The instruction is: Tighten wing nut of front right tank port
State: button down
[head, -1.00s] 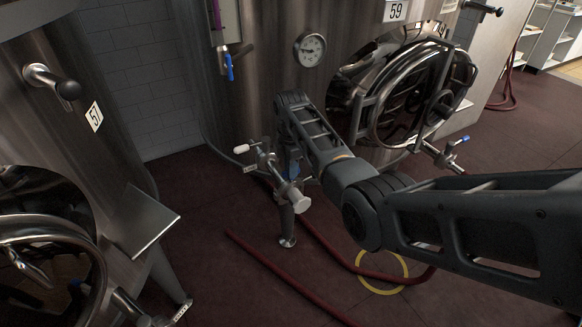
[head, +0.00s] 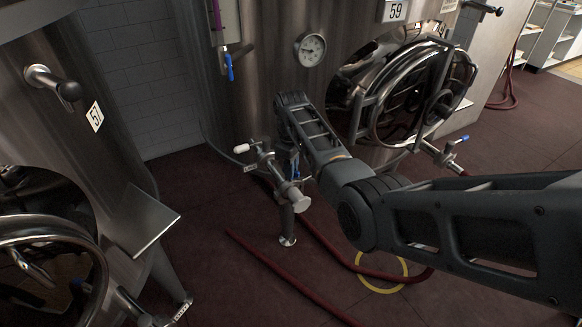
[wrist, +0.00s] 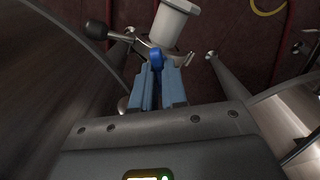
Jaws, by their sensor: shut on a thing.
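The tank port (head: 272,168) juts from the foot of the tank marked 59, with a pale-handled valve and a capped grey pipe end. In the wrist view the pale pipe end (wrist: 172,25) shows at the top centre. A blue piece, seemingly the wing nut (wrist: 156,58), sits beside it at the clamp. My gripper (wrist: 158,82) has its two blue-grey fingers shut on this wing nut from below in the picture. In the head view my arm hides most of the gripper and the wing nut.
The round manway door (head: 415,95) stands open right of my arm. A second port with a blue handle (head: 461,141) is further right. A red hose (head: 320,240) lies on the floor, beside a yellow ring (head: 366,285). The tank marked 57 (head: 95,115) stands at left.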

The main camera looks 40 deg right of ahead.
jog(key=m, duration=0.5)
jog(key=shift+m, duration=0.3)
jog(key=m, duration=1.1)
jog(key=shift+w+m, duration=0.1)
jog(key=shift+m, duration=0.2)
jog(key=m, duration=0.4)
jog(key=shift+m, duration=0.4)
jog(key=c, duration=1.2)
grip_release()
jog(key=shift+o, duration=0.2)
jog(key=shift+r+b, duration=0.45)
jog(key=shift+r, duration=3.5)
